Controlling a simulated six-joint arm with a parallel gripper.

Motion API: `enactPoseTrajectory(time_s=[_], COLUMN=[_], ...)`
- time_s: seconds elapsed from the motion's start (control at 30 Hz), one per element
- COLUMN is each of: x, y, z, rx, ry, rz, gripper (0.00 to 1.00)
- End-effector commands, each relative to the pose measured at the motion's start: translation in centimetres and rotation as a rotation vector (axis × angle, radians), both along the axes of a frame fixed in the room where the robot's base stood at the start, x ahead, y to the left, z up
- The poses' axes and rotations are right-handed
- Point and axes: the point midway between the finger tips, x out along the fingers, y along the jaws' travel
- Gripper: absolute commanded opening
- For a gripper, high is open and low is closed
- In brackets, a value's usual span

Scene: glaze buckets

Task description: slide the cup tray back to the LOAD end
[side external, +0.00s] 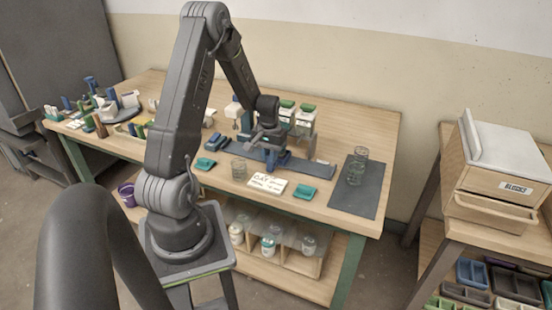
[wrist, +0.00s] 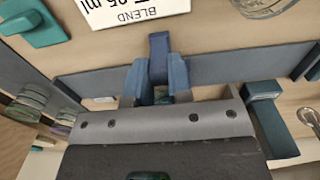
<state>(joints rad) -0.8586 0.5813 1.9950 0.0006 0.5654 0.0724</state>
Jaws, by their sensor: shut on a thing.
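A long dark grey-blue rail (side external: 312,172) lies across the middle of the bench; it also crosses the wrist view (wrist: 245,65). My gripper (side external: 268,153) is down over the middle of this rail. In the wrist view my gripper (wrist: 160,82) has its two blue fingers shut on a dark blue upright piece (wrist: 159,48), which looks like the handle of the cup tray. The tray's body is mostly hidden behind my fingers and wrist, and I cannot make out a cup in it. No LOAD marking is readable.
Glassware (side external: 357,167) stands on a dark mat (side external: 345,201) at right. Green-topped containers (side external: 305,117) stand behind. A blue item (side external: 216,142) sits near the rail's left end.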

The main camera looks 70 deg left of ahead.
Motion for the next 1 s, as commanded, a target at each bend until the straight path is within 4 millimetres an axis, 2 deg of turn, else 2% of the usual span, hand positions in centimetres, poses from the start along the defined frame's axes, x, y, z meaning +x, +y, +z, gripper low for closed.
enactPoseTrajectory(time_s=[1.0], x=[5.0], y=[-4.9], z=[0.1], rx=[0.001], ry=[-0.002], rz=[-0.002], gripper=[0.00])
